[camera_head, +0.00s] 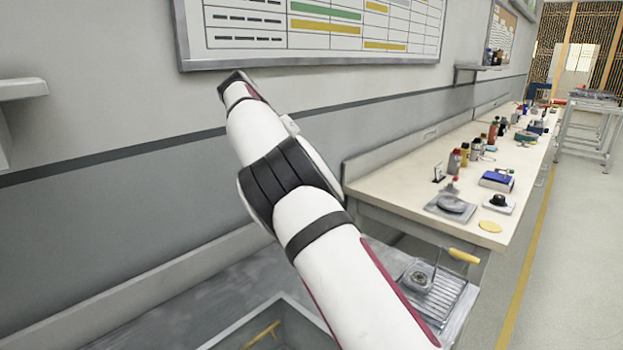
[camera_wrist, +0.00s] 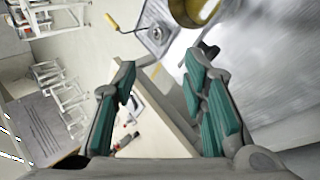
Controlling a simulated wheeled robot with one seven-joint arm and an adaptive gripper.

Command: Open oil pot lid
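A round gold-coloured vessel (camera_wrist: 213,15), which looks like the oil pot, is cut off by the top edge of the wrist view. I cannot tell its lid from its body there. My gripper (camera_wrist: 165,78) is open and empty in the wrist view, with green pads on its fingers. The vessel shows beyond the fingertips, apart from them, toward the upper right. In the head view my arm crosses the middle, and neither my gripper nor the gold vessel can be seen.
A ribbed metal tray (camera_head: 452,297) with a round grey fitting (camera_head: 418,279) and a yellow handle (camera_head: 463,255) lies right of my arm. A grey sink (camera_head: 285,322) is below. A long bench (camera_head: 400,187) with bottles and tools runs back.

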